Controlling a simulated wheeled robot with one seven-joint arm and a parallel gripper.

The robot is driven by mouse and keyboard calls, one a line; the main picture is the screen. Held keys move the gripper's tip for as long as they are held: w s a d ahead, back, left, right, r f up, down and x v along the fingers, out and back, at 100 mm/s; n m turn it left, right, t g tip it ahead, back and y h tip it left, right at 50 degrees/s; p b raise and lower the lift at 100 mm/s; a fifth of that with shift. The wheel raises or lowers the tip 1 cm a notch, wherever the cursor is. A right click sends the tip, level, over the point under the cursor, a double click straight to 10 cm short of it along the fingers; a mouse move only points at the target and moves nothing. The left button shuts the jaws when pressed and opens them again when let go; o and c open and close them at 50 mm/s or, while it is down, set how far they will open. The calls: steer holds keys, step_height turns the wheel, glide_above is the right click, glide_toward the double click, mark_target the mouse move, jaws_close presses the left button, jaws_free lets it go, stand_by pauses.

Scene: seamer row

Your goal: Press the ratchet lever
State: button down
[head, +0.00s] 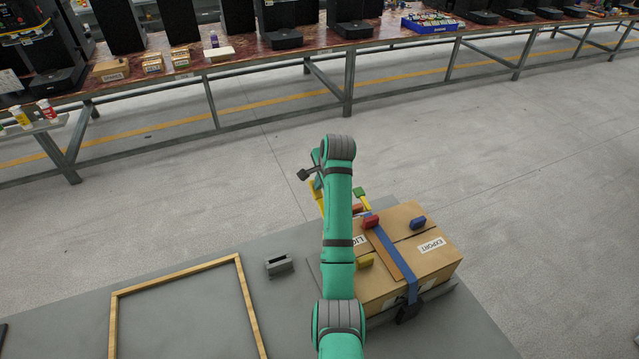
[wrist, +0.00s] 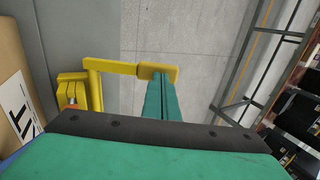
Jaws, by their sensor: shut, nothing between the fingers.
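The yellow ratchet lever (wrist: 112,68) shows in the wrist view, with an upright post at its left and a wider pad at its right end. In the head view a yellow part of it (head: 318,197) shows just left of my arm. My gripper (wrist: 162,80) is shut and empty, its green fingers pointing at the pad end. The fingertips overlap the pad in the picture; I cannot tell whether they touch it. In the head view my arm hides most of the gripper. A cardboard box (head: 425,262) with a blue strap (head: 388,248) stands right of my arm.
Red (head: 371,221), blue (head: 418,223) and yellow (head: 365,261) blocks sit on the box. A wooden frame (head: 180,275) and a small grey holder (head: 279,265) lie on the grey table. A long bench (head: 300,45) stands at the back, beyond open floor.

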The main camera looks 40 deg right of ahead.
mark_target(314, 192)
steer(key=shift+w, duration=0.1)
steer(key=shift+w+f, duration=0.6)
steer(key=x, duration=0.3)
steer(key=shift+w, duration=0.2)
steer(key=shift+x, duration=0.8)
step_height(314, 192, down, 2)
steer(key=shift+w+d, duration=0.15)
steer(key=shift+d, duration=0.05)
steer(key=shift+a+f, duration=0.1)
steer(key=shift+f, duration=0.15)
